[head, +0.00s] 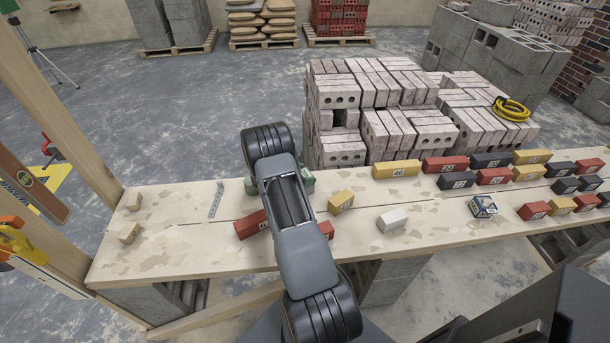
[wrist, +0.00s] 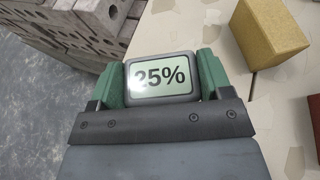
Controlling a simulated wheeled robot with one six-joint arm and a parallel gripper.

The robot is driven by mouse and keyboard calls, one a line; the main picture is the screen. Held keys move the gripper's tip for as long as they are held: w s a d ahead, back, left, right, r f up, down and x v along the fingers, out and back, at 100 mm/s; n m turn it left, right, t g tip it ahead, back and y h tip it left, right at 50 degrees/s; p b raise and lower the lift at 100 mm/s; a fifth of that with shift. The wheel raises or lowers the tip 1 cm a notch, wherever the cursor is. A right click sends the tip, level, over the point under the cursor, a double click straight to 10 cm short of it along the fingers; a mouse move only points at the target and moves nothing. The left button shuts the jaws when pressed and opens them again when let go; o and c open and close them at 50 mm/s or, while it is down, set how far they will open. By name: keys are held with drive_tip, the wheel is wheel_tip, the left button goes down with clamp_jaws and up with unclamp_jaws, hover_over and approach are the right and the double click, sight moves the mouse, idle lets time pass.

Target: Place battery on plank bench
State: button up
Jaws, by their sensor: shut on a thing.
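My gripper (wrist: 163,70) has green fingers and is shut on a grey-framed block with a pale screen reading 25%, which looks like the battery (wrist: 160,80). In the head view my arm hides the battery, and only bits of the green fingers show on either side of my gripper (head: 280,183). The plank bench (head: 165,262) is a long pale wooden top with worn patches. The gripper is over or near the bench's back edge. I cannot tell whether the battery touches the wood.
A brick stack (head: 345,152) rises behind the bench. The left part is mostly clear.

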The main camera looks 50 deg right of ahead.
drive_tip(key=shift+f+b, duration=0.2)
drive_tip(key=shift+b, duration=0.1)
drive_tip(key=o, duration=1.2)
drive_tip(key=shift+r, duration=0.1)
drive_tip(key=shift+r+p, duration=0.2)
drive_tip(key=shift+p, duration=0.15)
drive_tip(key=v, duration=1.1)
drive_tip(key=s+a+r+m+t+y, duration=0.2)
drive_tip(key=s+a+r+m+y, duration=0.2)
drive_tip(key=a, duration=0.5)
drive_tip(key=s+a+r+m+t+y, duration=0.2)
drive_tip(key=s+a+r+m+y, duration=0.2)
drive_tip(key=s+a+r, duration=0.3)
drive_tip(key=s+a+r+m+t+y, duration=0.3)
drive_tip(key=s+a+r+m+y, duration=0.2)
drive_tip(key=a, duration=0.6)
drive_tip(key=shift+s+r+m, duration=0.15)
drive_tip(key=shift+r+m, duration=0.55)
